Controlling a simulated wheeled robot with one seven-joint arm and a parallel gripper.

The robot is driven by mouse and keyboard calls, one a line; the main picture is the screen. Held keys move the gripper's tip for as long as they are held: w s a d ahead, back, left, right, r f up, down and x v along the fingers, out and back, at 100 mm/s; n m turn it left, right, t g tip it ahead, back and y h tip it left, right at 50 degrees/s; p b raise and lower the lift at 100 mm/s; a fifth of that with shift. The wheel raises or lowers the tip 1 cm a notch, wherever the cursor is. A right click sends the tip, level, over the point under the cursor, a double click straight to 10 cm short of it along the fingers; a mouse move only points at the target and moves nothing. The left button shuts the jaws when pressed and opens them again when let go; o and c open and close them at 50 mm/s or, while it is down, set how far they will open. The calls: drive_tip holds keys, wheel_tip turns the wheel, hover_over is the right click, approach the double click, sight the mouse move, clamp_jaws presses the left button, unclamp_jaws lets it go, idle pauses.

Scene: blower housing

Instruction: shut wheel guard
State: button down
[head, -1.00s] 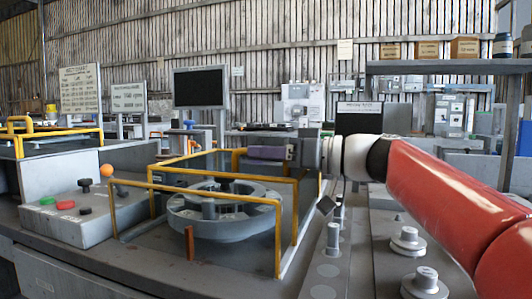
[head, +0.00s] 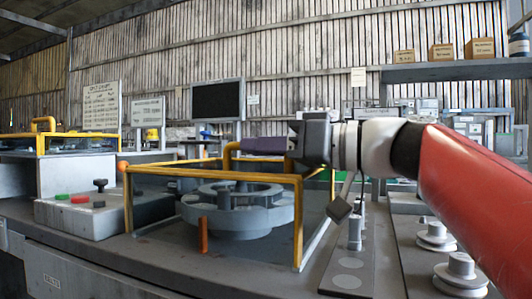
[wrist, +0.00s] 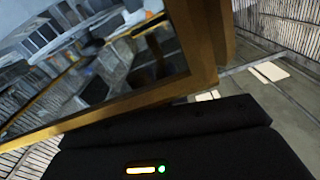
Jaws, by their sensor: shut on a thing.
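The wheel guard is a yellow-framed box with see-through panels (head: 165,171), around and over a grey spoked wheel (head: 240,221) in the head view. Its top frame looks close to level, but I cannot tell whether it is fully seated. My gripper (head: 238,147) comes in from the right at the back of the guard and is shut on its yellow handle (head: 228,158). The jaws partly hide the handle. In the wrist view, the yellow frame (wrist: 203,50) crosses close in front of my dark gripper body, and the fingertips are not clear.
A control box (head: 85,212) with green, red and black buttons stands left of the guard. An orange post (head: 204,235) stands before the wheel. Grey knobs (head: 437,238) and an upright pin (head: 355,230) are on the right, below my arm. A dark screen (head: 218,101) stands behind.

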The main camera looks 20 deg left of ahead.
drive_tip(key=c, duration=1.5)
unclamp_jaws()
drive_tip(key=shift+s+a, duration=0.1)
drive_tip(key=shift+s, duration=0.25)
drive_tip(key=shift+o, duration=0.2)
drive_tip(key=shift+w+d, duration=0.1)
drive_tip(key=shift+d, duration=0.25)
drive_tip(key=d+b, duration=0.1)
drive_tip(key=d, duration=0.6)
drive_tip(key=shift+s, duration=0.35)
